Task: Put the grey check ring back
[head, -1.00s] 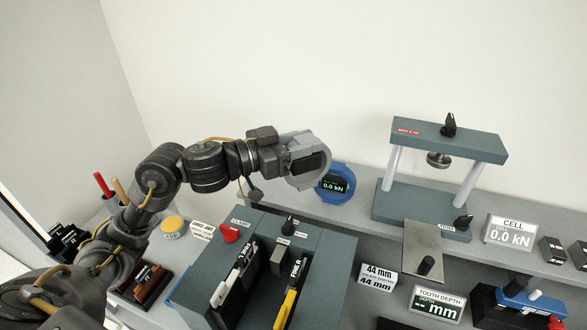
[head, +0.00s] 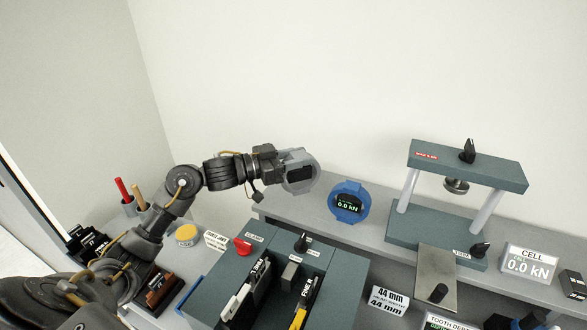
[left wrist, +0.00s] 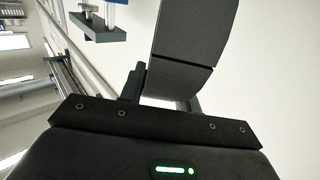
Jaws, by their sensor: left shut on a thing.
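The grey check ring (head: 313,164) is at the end of my left arm, held up in front of the wall, above and left of the blue ring gauge. My left gripper (head: 299,173) is shut on the grey ring; its dark front covers part of the ring, and the fingertips are hard to make out. In the left wrist view a faceted dark grey band, which looks like the grey ring's edge (left wrist: 190,45), rises beyond the gripper body. The blue ring gauge (head: 336,213), reading 0.0 kN, stands upright on the grey shelf. My right gripper is not in view.
A test frame (head: 470,165) with two pale posts stands on the shelf (head: 290,209) at right, beside a CELL display (head: 529,263). A grey-green fixture (head: 330,270) with a red knob (head: 243,246) and dark tools is in front.

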